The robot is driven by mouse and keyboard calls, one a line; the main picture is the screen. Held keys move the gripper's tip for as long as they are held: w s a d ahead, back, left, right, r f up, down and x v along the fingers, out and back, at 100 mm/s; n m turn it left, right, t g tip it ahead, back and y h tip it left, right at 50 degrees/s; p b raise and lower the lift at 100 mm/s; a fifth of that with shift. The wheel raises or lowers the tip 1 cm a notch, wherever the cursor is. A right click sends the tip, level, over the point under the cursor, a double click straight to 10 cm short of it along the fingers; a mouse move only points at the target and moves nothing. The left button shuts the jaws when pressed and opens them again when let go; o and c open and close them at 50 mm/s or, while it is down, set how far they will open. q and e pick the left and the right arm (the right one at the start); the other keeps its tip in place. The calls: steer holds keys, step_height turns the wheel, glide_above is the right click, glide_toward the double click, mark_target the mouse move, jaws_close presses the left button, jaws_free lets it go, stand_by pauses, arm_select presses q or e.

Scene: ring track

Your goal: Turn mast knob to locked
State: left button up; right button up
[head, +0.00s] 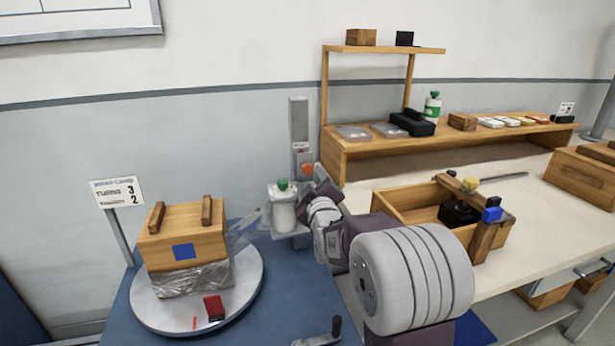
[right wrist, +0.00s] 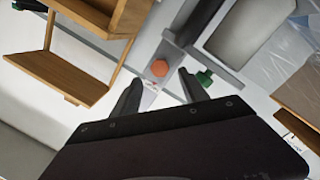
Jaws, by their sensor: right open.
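The grey mast (head: 299,122) stands behind the blue base, with a small label partway up. Its orange-red knob (head: 307,169) is on the front of the mast, just above my right gripper (head: 314,190). In the right wrist view the knob (right wrist: 160,68) shows as an orange polygon just beyond the fingertips, roughly between them. My right gripper (right wrist: 157,84) is open and empty, and no contact with the knob shows. I cannot read the knob's setting. My left gripper is not in view.
A white film roll (head: 284,214) with a green top stands beside the gripper. Clear film runs toward a wrapped wooden box (head: 183,236) on a round turntable (head: 250,290). An open wooden crate (head: 395,200) is on the bench at right. A shelf (head: 350,150) stands behind.

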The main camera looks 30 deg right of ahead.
mark_target(308, 170)
steer(key=x, duration=0.6)
jaws_close()
